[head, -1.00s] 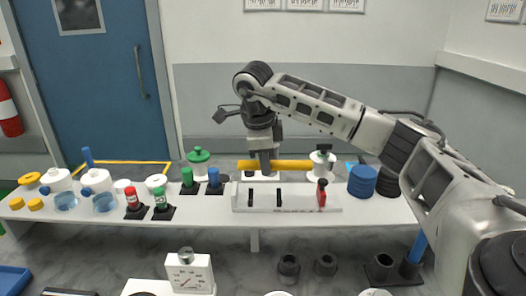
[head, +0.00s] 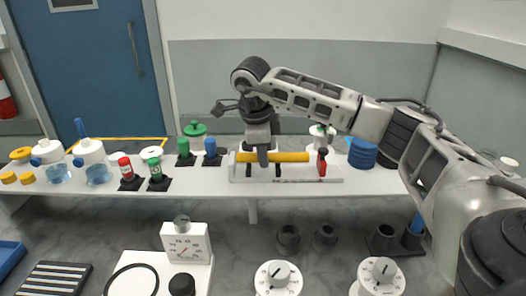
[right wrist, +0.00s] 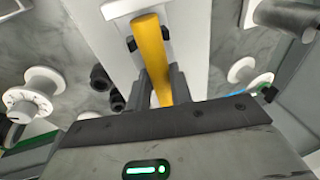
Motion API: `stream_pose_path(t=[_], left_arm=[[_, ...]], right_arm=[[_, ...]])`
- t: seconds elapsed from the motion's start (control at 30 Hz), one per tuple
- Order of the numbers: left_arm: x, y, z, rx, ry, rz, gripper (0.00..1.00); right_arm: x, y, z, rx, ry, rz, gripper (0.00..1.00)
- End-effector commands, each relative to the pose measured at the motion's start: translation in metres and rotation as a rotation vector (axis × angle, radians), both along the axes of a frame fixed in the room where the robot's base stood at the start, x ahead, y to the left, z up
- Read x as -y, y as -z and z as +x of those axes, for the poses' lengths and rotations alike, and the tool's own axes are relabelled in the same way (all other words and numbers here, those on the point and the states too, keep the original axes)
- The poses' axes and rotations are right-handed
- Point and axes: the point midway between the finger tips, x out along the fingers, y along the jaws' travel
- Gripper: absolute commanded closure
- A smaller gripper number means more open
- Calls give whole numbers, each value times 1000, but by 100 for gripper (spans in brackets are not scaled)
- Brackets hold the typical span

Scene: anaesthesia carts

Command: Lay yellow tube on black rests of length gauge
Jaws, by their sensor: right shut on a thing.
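The yellow tube (head: 292,157) lies level, left to right, in my right gripper (head: 263,162). The gripper is shut on it left of the tube's middle and points down. The right wrist view also shows the tube (right wrist: 152,50) between the two fingers (right wrist: 161,78). The length gauge (head: 310,180) is a long white piece with black rests (head: 278,172) and a red piece (head: 322,165) at its right end. The tube is over the gauge, close to the rests; I cannot tell whether it touches them. The tube's right end is near the red piece. My left gripper is not in view.
A dial device (head: 187,242) and white knobs (head: 277,277) are in front, lower down.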

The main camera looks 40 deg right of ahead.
Motion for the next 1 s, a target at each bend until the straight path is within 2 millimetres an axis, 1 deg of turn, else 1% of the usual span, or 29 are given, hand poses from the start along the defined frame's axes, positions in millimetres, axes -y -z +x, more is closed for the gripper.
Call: stream_pose_path(t=[0.07,0.1,0.17,0.2,0.47,0.57,0.63,0.77,0.93,1.0], left_arm=[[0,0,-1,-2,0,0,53],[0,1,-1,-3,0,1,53],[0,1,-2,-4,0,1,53],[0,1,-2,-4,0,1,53],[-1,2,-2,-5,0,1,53],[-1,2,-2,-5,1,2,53],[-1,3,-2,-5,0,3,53],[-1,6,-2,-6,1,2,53],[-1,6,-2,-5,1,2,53],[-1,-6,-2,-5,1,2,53]], right_arm=[[0,0,0,0,0,0,100],[0,0,0,0,0,0,76],[0,0,0,0,0,0,59],[0,0,0,0,0,0,53],[0,0,0,0,0,0,53],[-1,-5,0,2,-1,1,53],[-3,-13,0,3,-1,2,53],[-9,-38,-2,6,-1,1,53],[-18,-81,-5,7,-1,1,53],[-20,-103,-7,6,-1,-2,53]])
